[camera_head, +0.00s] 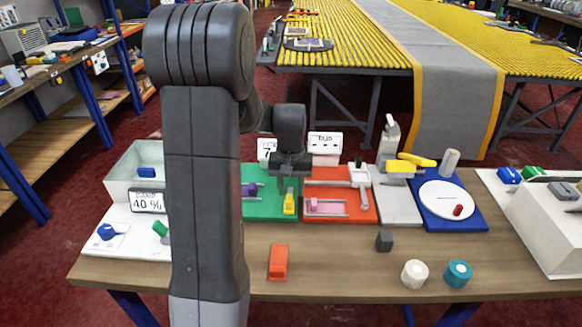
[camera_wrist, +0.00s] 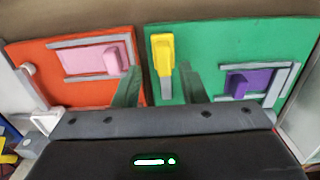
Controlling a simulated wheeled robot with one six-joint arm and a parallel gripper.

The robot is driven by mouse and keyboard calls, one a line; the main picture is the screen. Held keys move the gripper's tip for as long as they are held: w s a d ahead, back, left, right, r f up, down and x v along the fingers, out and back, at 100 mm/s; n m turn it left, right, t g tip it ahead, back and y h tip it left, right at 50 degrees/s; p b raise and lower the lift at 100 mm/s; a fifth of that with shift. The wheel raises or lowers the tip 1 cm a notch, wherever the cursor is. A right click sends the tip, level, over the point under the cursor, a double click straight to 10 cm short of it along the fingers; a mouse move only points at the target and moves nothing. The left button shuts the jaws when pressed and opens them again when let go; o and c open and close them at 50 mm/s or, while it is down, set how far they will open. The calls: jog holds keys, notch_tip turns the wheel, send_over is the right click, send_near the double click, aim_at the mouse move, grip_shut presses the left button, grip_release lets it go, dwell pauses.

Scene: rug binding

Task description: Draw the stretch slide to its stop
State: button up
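My gripper (camera_head: 289,183) hangs over the right side of the green board (camera_head: 262,209). In the wrist view its two fingers (camera_wrist: 160,72) are apart, with a yellow lever (camera_wrist: 162,54) showing between them; I cannot tell if they touch it. The lever also shows in the head view (camera_head: 289,204). A purple sliding block (camera_wrist: 238,84) sits in a grey-railed track on the green board. A pink sliding block (camera_wrist: 112,60) sits in a railed track on the orange-red board (camera_head: 364,213). No readable label shows which is the stretch slide.
Right of the boards stand a grey press-like device (camera_head: 398,195) with a yellow handle and a blue board (camera_head: 468,217) with a white disc. An orange block (camera_head: 278,262), a dark cube (camera_head: 384,241) and two round knobs lie nearer on the wooden table. My arm hides part of the left.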

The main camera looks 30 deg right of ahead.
aim_at(287, 198)
notch_tip(287, 198, up, 10)
dwell(0.3)
dwell(0.4)
notch_tip(287, 198, down, 14)
jog(key=shift+r, duration=0.2)
jog(key=shift+w+a+f, duration=0.15)
jog(key=shift+a, duration=0.05)
jog(key=shift+w+a, duration=0.2)
jog(key=shift+a, duration=0.1)
